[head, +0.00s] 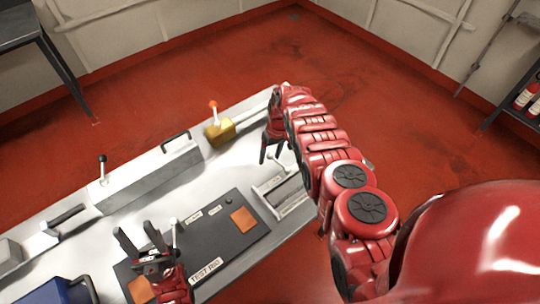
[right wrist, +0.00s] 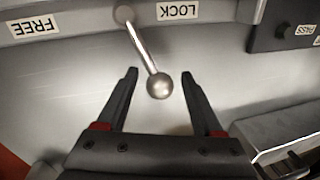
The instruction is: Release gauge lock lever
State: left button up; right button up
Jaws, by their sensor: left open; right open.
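In the right wrist view a thin metal lever (right wrist: 144,50) ends in a grey ball (right wrist: 159,86). Its base lies between an upside-down FREE label (right wrist: 33,27) and an upside-down LOCK label (right wrist: 178,11), nearer LOCK. My right gripper (right wrist: 160,73) is open, with a finger on each side of the ball and visible gaps to both. Whether the ball is level with the fingertips is unclear. In the head view my right gripper (head: 271,158) points down over the bench, and I cannot pick out this lever there. My left gripper (head: 135,232) is open above the dark panel (head: 226,255).
A grey slotted block (head: 291,204) stands close to my right gripper. A yellow box (head: 219,132) with an orange-tipped lever and a black-knobbed lever (head: 102,168) are farther left. In the right wrist view a dark PASS box (right wrist: 285,33) is at upper right.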

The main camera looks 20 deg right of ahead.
grip_shut()
dwell(0.3)
dwell(1.1)
